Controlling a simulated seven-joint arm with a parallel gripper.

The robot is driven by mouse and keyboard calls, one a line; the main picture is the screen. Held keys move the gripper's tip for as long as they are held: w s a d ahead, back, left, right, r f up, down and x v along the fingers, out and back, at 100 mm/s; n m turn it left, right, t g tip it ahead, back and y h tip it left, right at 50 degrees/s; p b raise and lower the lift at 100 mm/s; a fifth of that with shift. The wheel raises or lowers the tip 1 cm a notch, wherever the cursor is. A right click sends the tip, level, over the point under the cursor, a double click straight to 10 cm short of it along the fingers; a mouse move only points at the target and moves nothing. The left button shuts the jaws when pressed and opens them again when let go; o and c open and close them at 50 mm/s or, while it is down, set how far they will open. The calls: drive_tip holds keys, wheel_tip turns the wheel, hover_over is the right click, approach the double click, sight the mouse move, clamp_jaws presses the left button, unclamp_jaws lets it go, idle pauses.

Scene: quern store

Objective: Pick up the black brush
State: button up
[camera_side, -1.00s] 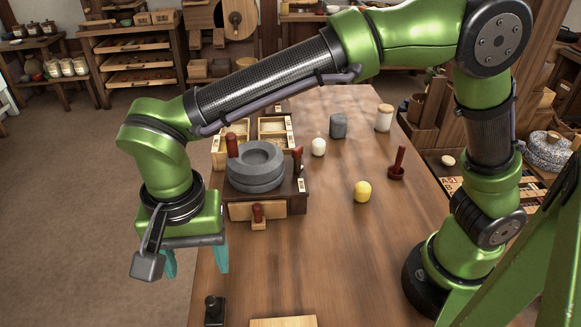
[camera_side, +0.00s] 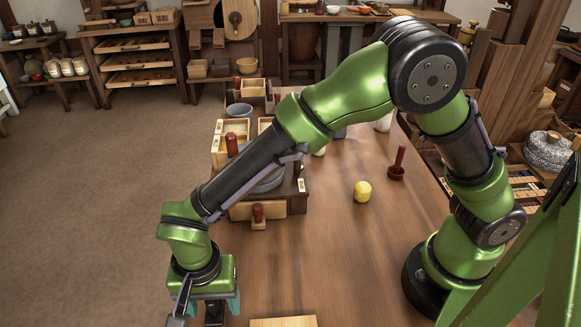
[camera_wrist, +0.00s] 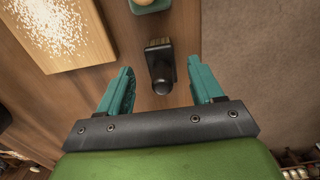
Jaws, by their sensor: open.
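The black brush (camera_wrist: 160,60) stands on the table with its round knob towards me in the wrist view. In the side view the brush (camera_side: 213,312) shows only in part, below and behind my gripper. My gripper (camera_wrist: 161,66) is open and empty, with one teal finger to each side of the brush in the wrist view. In the side view my gripper (camera_side: 212,306) is low over the brush at the table's near left edge. I cannot tell how far down the fingers reach beside the brush.
A pale wooden board (camera_wrist: 65,30) with white grains lies left of the brush in the wrist view. A green item (camera_wrist: 150,5) is just beyond the brush. The table edge and brown floor (camera_wrist: 260,60) are to the right. A yellow ball-like object (camera_side: 362,191) stands farther up the table.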

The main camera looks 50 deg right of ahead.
sight(214, 310)
wheel_tip(214, 310, down, 4)
drive_tip(key=shift+w+r, duration=0.15)
drive_tip(key=shift+r, duration=0.1)
drive_tip(key=c, duration=1.1)
drive_tip(key=shift+o, duration=0.2)
drive_tip(key=shift+r, duration=0.15)
